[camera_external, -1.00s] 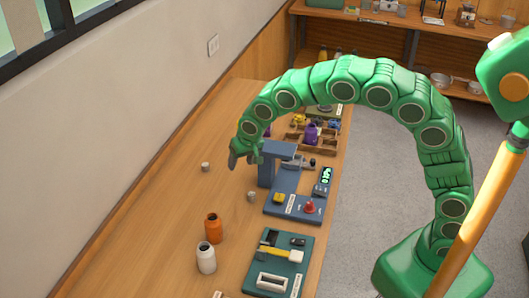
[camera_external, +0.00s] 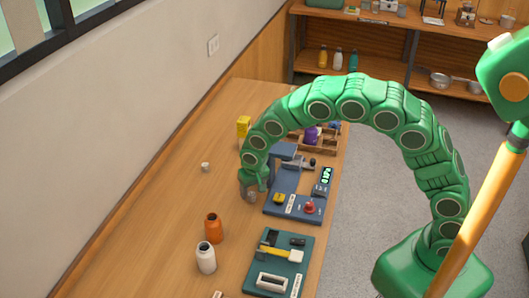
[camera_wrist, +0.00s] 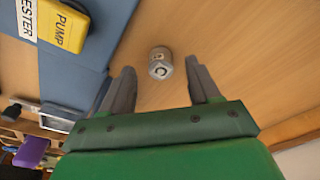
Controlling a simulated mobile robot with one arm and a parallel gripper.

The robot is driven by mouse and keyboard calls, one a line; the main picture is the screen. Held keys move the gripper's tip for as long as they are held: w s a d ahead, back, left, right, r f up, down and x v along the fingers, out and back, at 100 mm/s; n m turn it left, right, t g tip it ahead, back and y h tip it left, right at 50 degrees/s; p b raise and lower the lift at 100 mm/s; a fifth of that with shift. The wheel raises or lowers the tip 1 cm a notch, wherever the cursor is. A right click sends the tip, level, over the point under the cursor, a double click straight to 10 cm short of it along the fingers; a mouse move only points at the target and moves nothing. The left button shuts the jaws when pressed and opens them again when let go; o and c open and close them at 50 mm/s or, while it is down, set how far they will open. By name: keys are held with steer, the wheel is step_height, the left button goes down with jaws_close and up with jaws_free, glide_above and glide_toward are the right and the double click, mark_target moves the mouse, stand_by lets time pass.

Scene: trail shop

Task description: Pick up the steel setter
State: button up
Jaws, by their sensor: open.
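A small grey metal cylinder (camera_wrist: 160,63) with a round mark on top, apparently the steel setter, stands on the wooden table. In the wrist view it lies just beyond and between the two fingertips. My gripper (camera_wrist: 163,80) is open and points down at it, with a finger to each side and nothing held. In the external view my gripper (camera_external: 251,195) is low over the table, left of the blue tester, and mostly covers this cylinder. A second small cylinder (camera_external: 205,166) stands farther left on the table.
The blue tester (camera_external: 283,205) stands close on the right, with a yellow PUMP block (camera_wrist: 63,24) on it. The table's left side is mostly clear.

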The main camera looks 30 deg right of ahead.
steer(key=shift+w+f, duration=0.25)
steer(key=shift+f, duration=0.95)
jaws_close()
steer(key=shift+r, duration=0.1)
steer(key=shift+r, duration=0.3)
step_height(320, 180, up, 2)
steer(key=shift+r, duration=0.1)
steer(key=s+d+r, duration=0.8)
steer(key=s+r, duration=0.2)
steer(key=s, duration=0.1)
steer(key=shift+s, duration=0.25)
